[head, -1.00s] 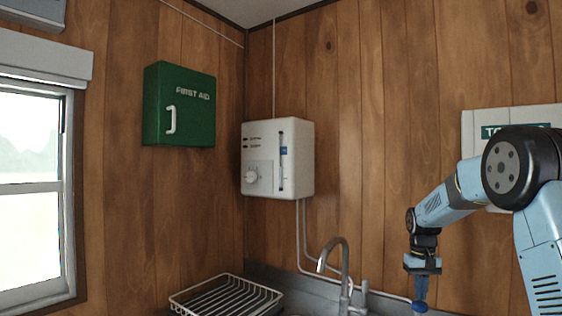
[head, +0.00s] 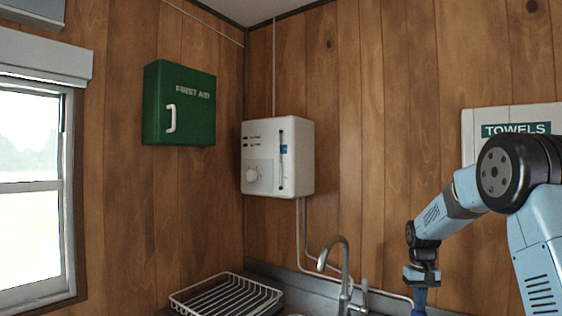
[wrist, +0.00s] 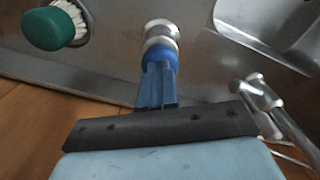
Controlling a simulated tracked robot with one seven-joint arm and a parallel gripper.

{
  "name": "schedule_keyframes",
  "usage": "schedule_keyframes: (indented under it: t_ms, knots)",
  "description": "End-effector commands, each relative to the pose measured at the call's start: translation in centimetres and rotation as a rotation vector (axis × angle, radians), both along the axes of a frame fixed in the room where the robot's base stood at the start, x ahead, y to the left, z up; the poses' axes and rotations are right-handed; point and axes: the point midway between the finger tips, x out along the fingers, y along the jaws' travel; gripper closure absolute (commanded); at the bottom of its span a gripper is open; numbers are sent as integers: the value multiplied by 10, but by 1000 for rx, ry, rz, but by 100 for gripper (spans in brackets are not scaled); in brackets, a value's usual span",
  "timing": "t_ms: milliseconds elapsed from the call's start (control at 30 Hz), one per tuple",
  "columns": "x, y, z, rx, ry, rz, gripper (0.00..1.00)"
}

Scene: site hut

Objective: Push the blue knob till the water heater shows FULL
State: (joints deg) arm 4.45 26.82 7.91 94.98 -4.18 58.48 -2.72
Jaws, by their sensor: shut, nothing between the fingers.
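The white water heater (head: 299,158) hangs on the wood wall in the middle of the head view. In the wrist view my gripper (wrist: 157,80) is shut and empty. A rounded blue part, seemingly the blue knob (wrist: 160,54), shows at the fingertips, with pale and chrome parts beyond. Contact cannot be told.
The tap (head: 343,268) stands left of my gripper, and also shows in the wrist view (wrist: 262,97). A wire rack (head: 226,293) is further left. A green-headed brush (wrist: 55,27) lies near the metal sink. A first aid box (head: 180,105) hangs on the wall.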

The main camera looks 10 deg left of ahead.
Motion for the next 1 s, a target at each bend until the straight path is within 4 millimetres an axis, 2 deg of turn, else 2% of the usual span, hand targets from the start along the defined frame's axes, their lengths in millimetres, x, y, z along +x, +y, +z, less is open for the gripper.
schedule_keyframes:
  t_ms: [533, 1000]
  knots:
    - [0, 0, 45, 0, 0, -1, 100]
    - [0, 0, 47, 0, 0, 0, 100]
